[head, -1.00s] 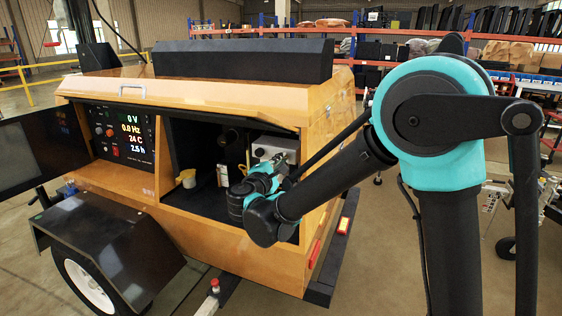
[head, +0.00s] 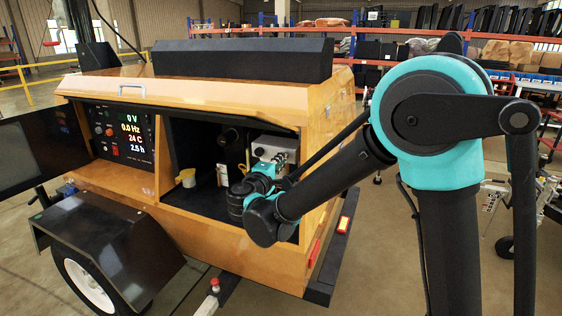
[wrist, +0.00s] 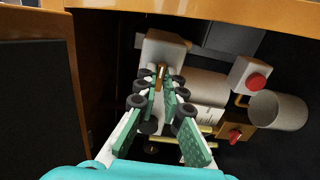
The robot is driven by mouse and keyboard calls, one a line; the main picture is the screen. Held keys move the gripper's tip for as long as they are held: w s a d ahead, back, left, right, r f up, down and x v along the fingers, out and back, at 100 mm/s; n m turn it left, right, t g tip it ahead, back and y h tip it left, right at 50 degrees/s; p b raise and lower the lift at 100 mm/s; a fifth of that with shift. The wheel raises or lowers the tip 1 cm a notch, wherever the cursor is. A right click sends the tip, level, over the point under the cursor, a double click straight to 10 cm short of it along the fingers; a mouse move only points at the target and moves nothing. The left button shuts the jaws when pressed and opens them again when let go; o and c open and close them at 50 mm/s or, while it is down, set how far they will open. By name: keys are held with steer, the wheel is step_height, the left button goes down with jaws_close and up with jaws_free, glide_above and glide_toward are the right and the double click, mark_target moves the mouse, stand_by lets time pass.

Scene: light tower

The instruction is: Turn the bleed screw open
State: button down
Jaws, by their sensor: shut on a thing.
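The bleed screw (wrist: 160,73) shows as a small brass piece in front of a pale block (wrist: 162,48) in the wrist view. My gripper (wrist: 164,76) has its green, black-rollered fingers closed on either side of it, tips at the brass piece. The fingers hide most of the screw, so I cannot tell how far it is turned. In the head view my gripper (head: 284,160) reaches into the open bay of the orange light tower (head: 230,255), in front of a light grey box (head: 275,148). The screw itself is too small to tell there.
In the wrist view, a white box with a red button (wrist: 256,81), a pale cylinder (wrist: 278,111) and a red knob (wrist: 235,136) lie to the right. An orange panel edge (wrist: 72,40) borders the left. A yellow cup (head: 187,179) stands in the bay.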

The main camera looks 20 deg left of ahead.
steer(key=c, duration=1.6)
jaws_free()
steer(key=shift+c, duration=0.2)
steer(key=shift+s, duration=0.1)
steer(key=s, duration=1.1)
steer(key=shift+s+a, duration=0.4)
steer(key=shift+a, duration=0.05)
steer(key=shift+s, duration=0.15)
